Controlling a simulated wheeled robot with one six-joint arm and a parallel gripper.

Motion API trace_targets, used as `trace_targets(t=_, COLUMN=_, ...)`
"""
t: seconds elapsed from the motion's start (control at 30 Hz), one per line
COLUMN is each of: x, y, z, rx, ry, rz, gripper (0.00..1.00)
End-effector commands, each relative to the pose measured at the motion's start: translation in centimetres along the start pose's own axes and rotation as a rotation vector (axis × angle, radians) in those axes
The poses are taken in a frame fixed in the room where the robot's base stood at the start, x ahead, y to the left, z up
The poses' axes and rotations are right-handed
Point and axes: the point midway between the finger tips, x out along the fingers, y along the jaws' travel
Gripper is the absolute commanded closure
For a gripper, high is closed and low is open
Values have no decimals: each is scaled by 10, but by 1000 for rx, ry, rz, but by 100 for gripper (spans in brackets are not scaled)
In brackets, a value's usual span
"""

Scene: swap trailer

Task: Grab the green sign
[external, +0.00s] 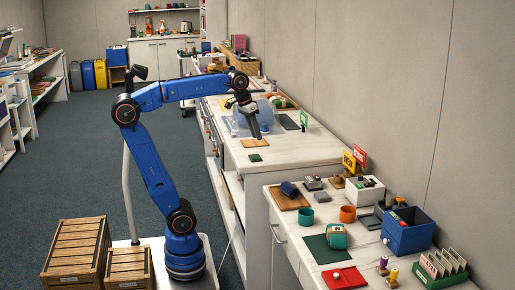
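What looks like the green sign (304,118) stands upright toward the back right of the far counter, next to a dark flat slab. It is small in the picture. My gripper (256,136) hangs pointing down over the same counter, to the left of the green sign and apart from it. Its dark fingers sit above a wooden board (254,143). I cannot tell whether the fingers are open or shut, and I see nothing clearly held between them.
A translucent blue rounded object (238,125) sits behind my gripper. A yellow sign (349,161) and a red sign (360,153) stand farther right near the wall. The nearer counter holds cups, a blue bin (408,238) and a green card rack (440,270).

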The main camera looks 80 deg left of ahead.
Motion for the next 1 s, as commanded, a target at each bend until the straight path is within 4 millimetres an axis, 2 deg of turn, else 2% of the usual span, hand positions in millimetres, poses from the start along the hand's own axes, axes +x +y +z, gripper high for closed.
trace_targets(t=0.03, x=-3, y=-2, z=-19, rx=-37, ry=-8, rz=-7, gripper=73)
trace_targets(t=0.1, x=-8, y=-6, z=-42, rx=-93, ry=-21, rz=-17, gripper=73)
trace_targets(t=0.33, x=-17, y=-22, z=-117, rx=-276, ry=-56, rz=-49, gripper=73)
trace_targets(t=0.53, x=-16, y=-43, z=-178, rx=-436, ry=-85, rz=-79, gripper=73)
trace_targets(t=0.77, x=-7, y=-75, z=-245, rx=-620, ry=-114, rz=-118, gripper=73)
trace_targets(t=1.0, x=12, y=-116, z=-305, rx=-814, ry=-142, rz=-162, gripper=73)
